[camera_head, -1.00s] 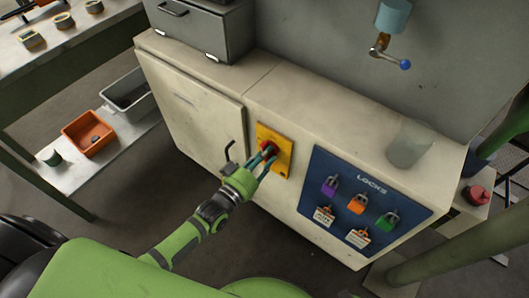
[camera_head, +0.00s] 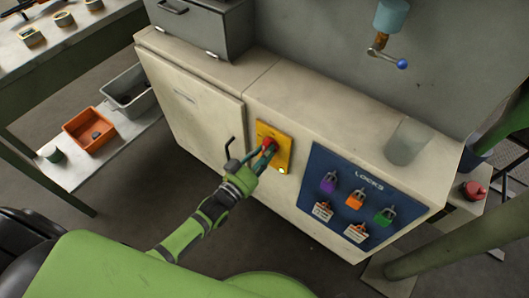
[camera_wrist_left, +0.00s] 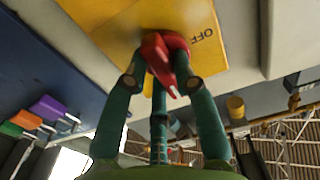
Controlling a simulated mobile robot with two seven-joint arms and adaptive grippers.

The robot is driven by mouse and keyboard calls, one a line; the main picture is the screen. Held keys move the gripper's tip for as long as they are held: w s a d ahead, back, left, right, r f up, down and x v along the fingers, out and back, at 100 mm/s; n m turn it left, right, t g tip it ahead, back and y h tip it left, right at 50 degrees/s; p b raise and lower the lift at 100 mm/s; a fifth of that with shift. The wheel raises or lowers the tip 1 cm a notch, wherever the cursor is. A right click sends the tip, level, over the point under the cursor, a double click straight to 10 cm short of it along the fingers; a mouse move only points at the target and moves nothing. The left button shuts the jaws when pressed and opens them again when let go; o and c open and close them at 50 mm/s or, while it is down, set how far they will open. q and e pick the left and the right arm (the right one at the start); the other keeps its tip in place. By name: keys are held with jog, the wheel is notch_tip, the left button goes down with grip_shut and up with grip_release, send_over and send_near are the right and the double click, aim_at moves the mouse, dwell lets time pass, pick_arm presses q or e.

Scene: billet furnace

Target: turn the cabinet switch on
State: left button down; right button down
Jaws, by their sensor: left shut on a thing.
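The cabinet switch is a red knob (camera_head: 270,146) on a yellow plate (camera_head: 285,152) on the front of the beige cabinet (camera_head: 190,110). A small lamp (camera_head: 282,171) at the plate's lower edge glows pale. My left gripper (camera_head: 267,155) is shut on the red knob. In the left wrist view the knob (camera_wrist_left: 165,55) sits between the dark green fingers (camera_wrist_left: 165,80), and the word OFF shows on the yellow plate (camera_wrist_left: 195,20) beside it. The fingers partly hide the knob in the head view. My right gripper is not in view.
A blue LOCKS board (camera_head: 335,190) with several padlocks is right of the switch. A dark cabinet door handle (camera_head: 229,148) is close to my left wrist. An orange bin (camera_head: 90,130) is on a low shelf at left.

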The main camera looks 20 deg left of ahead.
pick_arm(q)
jog(key=c, duration=1)
grip_release()
jog(key=v, duration=1.2)
